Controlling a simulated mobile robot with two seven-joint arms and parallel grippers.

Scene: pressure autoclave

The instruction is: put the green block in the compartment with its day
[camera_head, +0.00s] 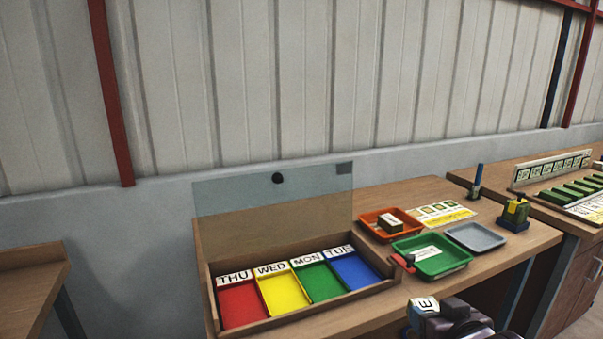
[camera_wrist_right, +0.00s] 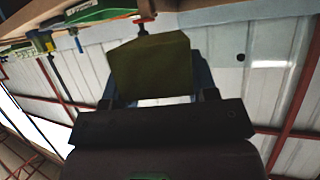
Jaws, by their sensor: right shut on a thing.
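A wooden box (camera_head: 206,281) with a raised clear lid (camera_head: 240,204) has a row of compartments: red THU (camera_head: 240,303), yellow WED (camera_head: 284,294), green MON (camera_head: 320,283) and blue TUE (camera_head: 357,273). My right gripper (camera_head: 440,311) is at the bottom of the head view, right of and in front of the box. It is shut on the green block (camera_head: 413,319), which has a white label with a dark letter like an E; the rest of the label cannot be read. In the right wrist view the block (camera_wrist_right: 152,65) looks dark olive between the fingers. My left gripper is out of view.
An orange tray (camera_head: 364,227) holding a labelled block (camera_head: 390,223), a green tray (camera_head: 440,271) with a white label and a grey tray (camera_head: 476,237) stand right of the box. A wall is behind.

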